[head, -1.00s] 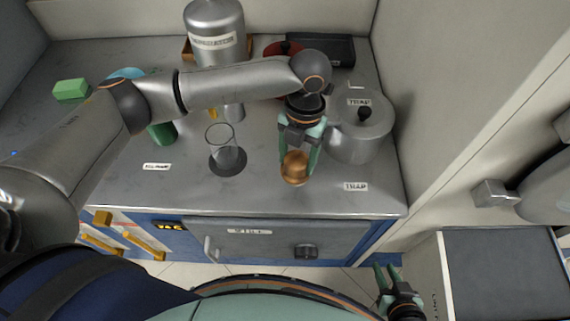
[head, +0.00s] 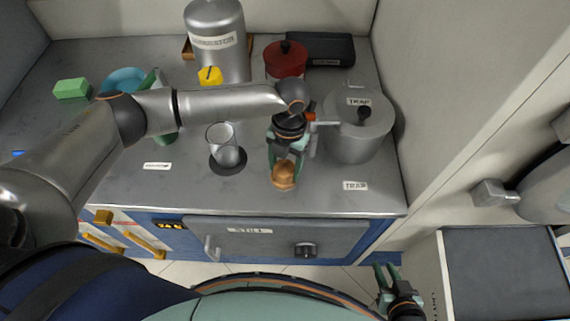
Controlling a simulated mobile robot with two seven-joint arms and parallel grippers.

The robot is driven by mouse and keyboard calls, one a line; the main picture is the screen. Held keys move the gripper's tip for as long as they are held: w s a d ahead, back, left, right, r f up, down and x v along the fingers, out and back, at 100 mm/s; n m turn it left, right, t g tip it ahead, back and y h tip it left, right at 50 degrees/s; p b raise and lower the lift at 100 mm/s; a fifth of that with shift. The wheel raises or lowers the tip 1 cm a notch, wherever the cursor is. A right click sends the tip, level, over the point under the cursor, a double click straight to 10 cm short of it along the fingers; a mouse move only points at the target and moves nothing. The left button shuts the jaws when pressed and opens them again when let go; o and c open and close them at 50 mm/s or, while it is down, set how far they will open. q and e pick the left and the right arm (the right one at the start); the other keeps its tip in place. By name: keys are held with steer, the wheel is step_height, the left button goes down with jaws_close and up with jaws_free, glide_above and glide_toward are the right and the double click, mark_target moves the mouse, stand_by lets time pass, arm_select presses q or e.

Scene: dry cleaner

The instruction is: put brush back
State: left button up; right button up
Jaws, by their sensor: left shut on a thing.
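My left gripper (head: 286,160) points down over the front of the grey counter. It is shut on a copper-brown rounded thing (head: 284,177). This may be the brush, but bristles cannot be made out and the gripper hides part of it. The thing is close to the counter top; I cannot tell whether it touches. My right gripper (head: 385,270) is low at the right, in front of the counter, open and empty.
A clear glass (head: 222,150) stands by a dark round spot (head: 229,165) left of my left gripper. A lidded grey pot (head: 358,135) is close on its right. A red pot (head: 286,62), steel canister (head: 216,40) and black case (head: 319,49) stand behind.

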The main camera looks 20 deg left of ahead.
mark_target(288, 162)
arm_select(q)
steer(key=o, duration=1.2)
steer(key=r, duration=0.4)
steer(key=w+r, duration=0.1)
steer(key=r, duration=0.7)
steer(key=shift+w+d+r, duration=0.1)
steer(key=shift+w+d, duration=0.05)
steer(key=shift+w, duration=0.1)
